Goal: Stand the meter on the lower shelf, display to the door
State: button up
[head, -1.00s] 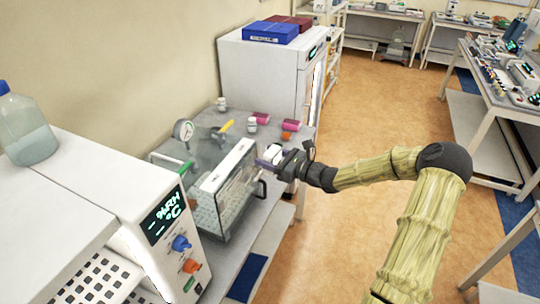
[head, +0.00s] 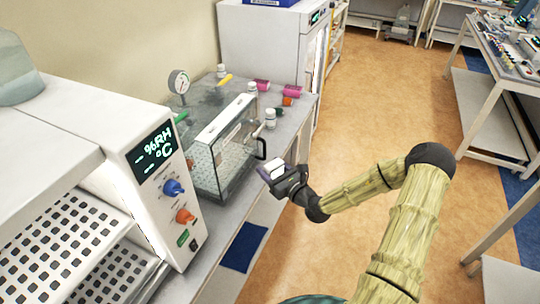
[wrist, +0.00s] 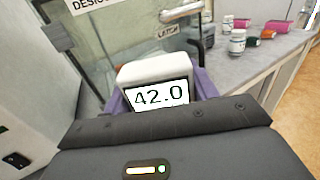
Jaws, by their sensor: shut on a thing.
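The meter (wrist: 155,80) is a small white block with a display reading 42.0; the display faces the wrist camera. In the head view the meter (head: 274,165) is at the tip of my gripper (head: 268,173), whose purple-padded fingers are shut on it. The meter hangs in the air just right of the clear box's door. Two perforated shelves show in the white cabinet (head: 120,135) at left: an upper shelf (head: 62,240) and a lower shelf (head: 125,275). The cabinet has a %RH and °C display and its front looks open.
White jars (head: 270,119) and pink items stand on the bench behind. The floor (head: 400,110) to the right is clear.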

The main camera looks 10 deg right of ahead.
jog(key=s+f+m+t+h+b, duration=0.1)
jog(key=s+f+m+h+b, duration=0.1)
jog(key=f, duration=0.8)
jog(key=s+d+f+m+t+h+b, duration=0.1)
jog(key=s+f+m+h+b, duration=0.2)
jog(key=f, duration=0.8)
jog(key=s+h+b, duration=0.2)
jog(key=h, duration=0.1)
jog(key=shift+f+b, duration=0.2)
jog(key=shift+b, duration=0.2)
jog(key=shift+d, duration=0.15)
